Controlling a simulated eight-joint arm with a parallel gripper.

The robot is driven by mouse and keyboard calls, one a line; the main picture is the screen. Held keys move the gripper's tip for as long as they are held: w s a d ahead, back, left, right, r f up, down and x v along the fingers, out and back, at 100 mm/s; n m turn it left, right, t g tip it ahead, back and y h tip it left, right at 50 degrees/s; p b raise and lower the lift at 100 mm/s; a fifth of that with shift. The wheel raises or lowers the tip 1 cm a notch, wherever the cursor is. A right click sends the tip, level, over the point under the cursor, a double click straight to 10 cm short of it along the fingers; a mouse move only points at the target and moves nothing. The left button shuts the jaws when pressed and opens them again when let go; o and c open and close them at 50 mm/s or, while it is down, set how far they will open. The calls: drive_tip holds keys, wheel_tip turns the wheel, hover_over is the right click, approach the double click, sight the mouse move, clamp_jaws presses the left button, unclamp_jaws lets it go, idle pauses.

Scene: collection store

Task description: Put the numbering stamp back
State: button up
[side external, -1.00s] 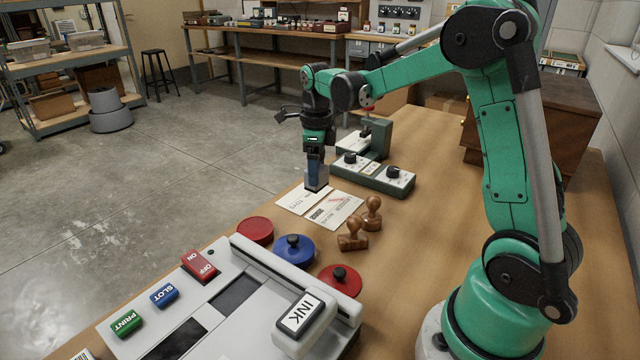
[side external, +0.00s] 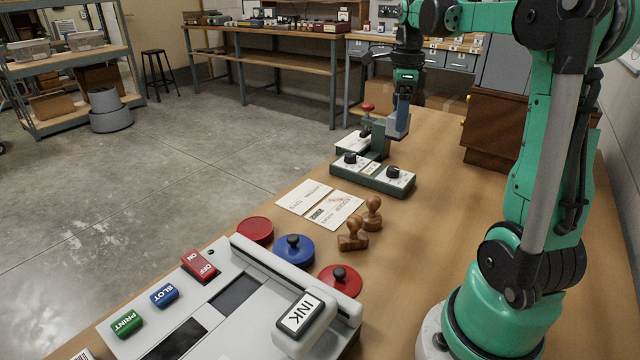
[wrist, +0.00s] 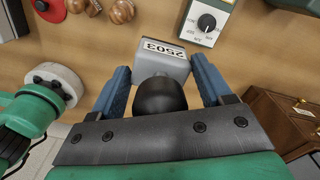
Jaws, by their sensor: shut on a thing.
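The numbering stamp shows in the wrist view as a grey block (wrist: 161,63) with a white "2503" label and a round black handle. My gripper (wrist: 158,82) is shut on it, with a blue finger on either side. In the side view my gripper (side external: 402,112) holds the stamp (side external: 396,125) upright above the bench, just right of the dark green press (side external: 380,134) with a red knob. The stamp's underside is hidden, and I cannot tell its exact height above the bench.
A dark green box with two black dials (side external: 372,176) lies in front of the press. Printed cards (side external: 336,211), wooden hand stamps (side external: 352,234) and ink pads (side external: 293,250) are nearer. A wooden cabinet (side external: 500,130) stands right. Bench between the cabinet and dial box is clear.

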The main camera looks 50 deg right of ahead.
wheel_tip(320, 180, down, 17)
drive_tip(key=shift+r, duration=0.15)
idle(0.5)
drive_tip(key=o, duration=0.8)
